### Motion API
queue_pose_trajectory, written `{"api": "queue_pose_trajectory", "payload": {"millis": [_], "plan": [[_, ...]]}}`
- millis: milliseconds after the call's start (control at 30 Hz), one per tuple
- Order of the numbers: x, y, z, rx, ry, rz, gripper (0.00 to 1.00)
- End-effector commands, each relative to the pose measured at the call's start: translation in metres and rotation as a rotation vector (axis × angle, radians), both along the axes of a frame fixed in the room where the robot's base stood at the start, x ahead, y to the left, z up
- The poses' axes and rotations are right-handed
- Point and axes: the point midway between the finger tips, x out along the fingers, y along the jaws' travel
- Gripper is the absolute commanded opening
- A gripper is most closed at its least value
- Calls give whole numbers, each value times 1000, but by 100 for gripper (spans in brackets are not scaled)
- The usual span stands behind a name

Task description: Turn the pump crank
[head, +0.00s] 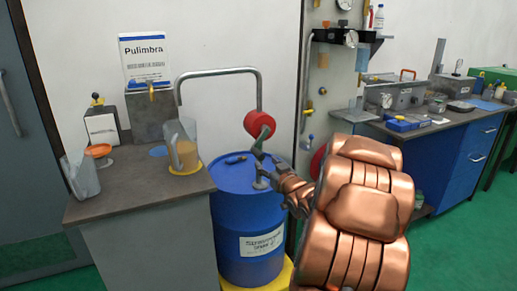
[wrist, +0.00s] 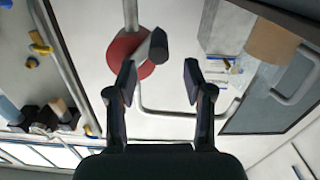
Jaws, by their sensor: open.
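The red pump (head: 259,124) sits above the blue drum (head: 245,215). In the wrist view the pump body shows as a red disc (wrist: 124,50). A short grey crank arm runs from it to a black crank grip (wrist: 159,45). My gripper (head: 262,163) is just below the pump over the drum top in the head view. In the wrist view my gripper (wrist: 160,78) is open and empty; the black grip lies just beyond the fingertips, in line with the gap. I see no contact. In the head view the crank is partly confused with my fingers.
A grey pipe (head: 220,72) arches left from the pump to a clear jug (head: 184,150) of tan liquid on the counter (head: 120,195). A dark small object (head: 236,159) lies on the drum top. A workbench (head: 440,121) stands at right.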

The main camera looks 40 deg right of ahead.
Motion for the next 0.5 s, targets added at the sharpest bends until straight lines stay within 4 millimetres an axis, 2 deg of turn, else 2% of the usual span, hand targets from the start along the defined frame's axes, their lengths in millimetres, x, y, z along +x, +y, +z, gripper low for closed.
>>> {"api": "queue_pose_trajectory", "payload": {"millis": [167,500], "plan": [[9,-4,2,-1,-13,4,52],[53,-19,2,0,-10,4,52]]}}
